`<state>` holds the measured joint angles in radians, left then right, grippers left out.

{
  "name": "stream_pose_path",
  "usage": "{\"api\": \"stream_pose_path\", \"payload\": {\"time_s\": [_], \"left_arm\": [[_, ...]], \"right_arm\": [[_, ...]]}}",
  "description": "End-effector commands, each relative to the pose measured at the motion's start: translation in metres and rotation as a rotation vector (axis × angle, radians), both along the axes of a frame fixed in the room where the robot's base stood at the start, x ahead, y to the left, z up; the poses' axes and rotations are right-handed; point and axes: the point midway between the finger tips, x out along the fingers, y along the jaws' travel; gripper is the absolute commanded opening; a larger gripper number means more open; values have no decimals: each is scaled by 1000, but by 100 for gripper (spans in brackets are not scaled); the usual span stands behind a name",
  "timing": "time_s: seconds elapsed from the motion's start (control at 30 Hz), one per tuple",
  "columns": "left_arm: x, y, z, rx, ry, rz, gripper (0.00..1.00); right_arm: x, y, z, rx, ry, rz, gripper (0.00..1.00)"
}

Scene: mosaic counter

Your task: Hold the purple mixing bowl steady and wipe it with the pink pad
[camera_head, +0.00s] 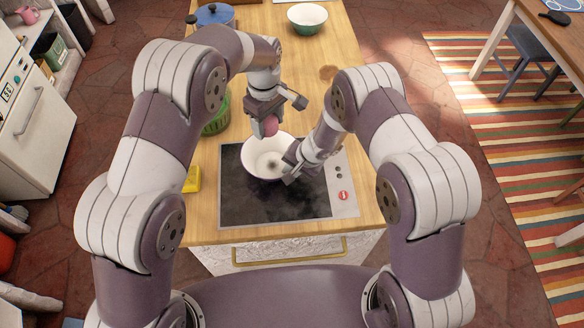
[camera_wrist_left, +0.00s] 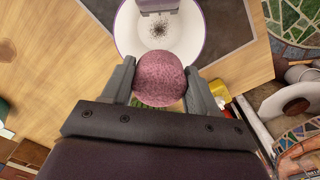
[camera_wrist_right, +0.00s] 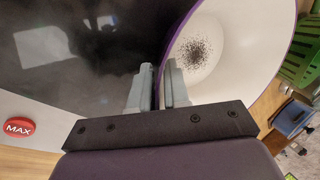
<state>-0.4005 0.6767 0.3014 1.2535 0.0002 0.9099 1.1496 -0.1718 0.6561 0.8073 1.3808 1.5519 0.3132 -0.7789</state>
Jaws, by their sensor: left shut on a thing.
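The purple mixing bowl (camera_head: 254,160), white inside with a purple rim, stands on the black cooktop. A dark speckled smudge (camera_head: 273,164) lies on its inside and also shows in the right wrist view (camera_wrist_right: 195,52). My left gripper (camera_wrist_left: 160,82) is shut on the pink pad (camera_wrist_left: 158,70), a rough round lump between its fingers. It holds the pad above the bowl's far side, apart from the smudge. My right gripper (camera_wrist_right: 162,85) is shut on the bowl's rim on the right, one finger inside and one outside. The arm hides part of that rim in the head view.
The cooktop (camera_head: 240,205) has a red MAX button (camera_head: 343,195) at its right. A green basket (camera_head: 217,118) and a yellow block (camera_head: 192,179) are to the left. A blue pot (camera_head: 213,15) and a green bowl (camera_head: 307,19) stand at the back. The counter's right side is mostly clear.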

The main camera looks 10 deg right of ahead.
Motion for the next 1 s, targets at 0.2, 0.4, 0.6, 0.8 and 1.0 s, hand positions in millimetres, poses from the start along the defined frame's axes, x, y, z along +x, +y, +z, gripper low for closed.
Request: {"api": "stream_pose_path", "payload": {"time_s": [0.2,0.4,0.6,0.8,1.0], "left_arm": [[0,0,0,0,0,0,34],[0,0,-1,1,1,0,34],[-3,-2,-44,2,5,-1,34],[-3,-3,-59,1,2,0,34],[-3,-3,-78,1,2,0,34]], "right_arm": [[0,0,0,0,0,0,9],[0,0,0,0,0,0,0],[0,0,1,1,-1,1,0],[0,0,1,1,-1,1,0],[0,0,1,1,-1,1,0]]}}
